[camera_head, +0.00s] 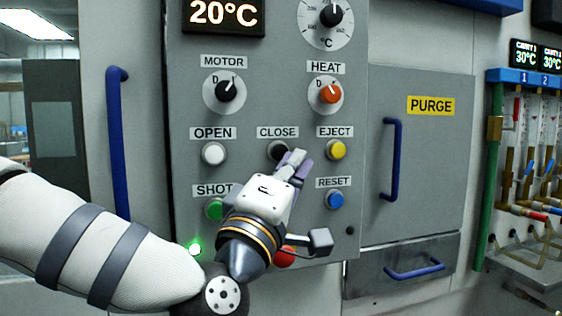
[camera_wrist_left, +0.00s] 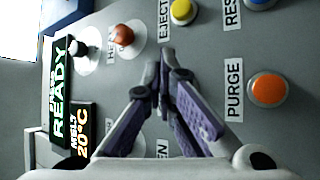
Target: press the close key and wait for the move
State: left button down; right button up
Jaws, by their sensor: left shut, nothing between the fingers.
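The black close key (camera_head: 275,150) sits under the CLOSE label (camera_head: 277,132) on the grey panel, partly covered by my gripper in the head view. My left gripper (camera_head: 297,157) is shut and empty, its fingertips just right of the key in that picture. In the left wrist view the fingertips (camera_wrist_left: 164,62) meet in front of the panel and hide the key and its label. I cannot tell whether they touch the key. My right gripper is not in view.
Nearby are the white OPEN key (camera_head: 213,153), yellow EJECT key (camera_head: 337,150), blue RESET key (camera_head: 334,199) and green SHOT key (camera_head: 215,208). An orange PURGE button (camera_wrist_left: 267,90) and a READY display (camera_wrist_left: 61,95) show in the wrist view. Blue handles (camera_head: 391,160) stick out at both sides.

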aim_at(280, 152)
pick_arm(q)
jog(key=shift+w+a+r, duration=0.1)
jog(key=shift+w+a, duration=0.05)
jog(key=shift+w, duration=0.35)
jog(key=shift+w+a, duration=0.15)
jog(key=shift+w, duration=0.35)
dwell(0.7)
jog(key=shift+w+a, duration=0.15)
jog(key=shift+w, duration=0.25)
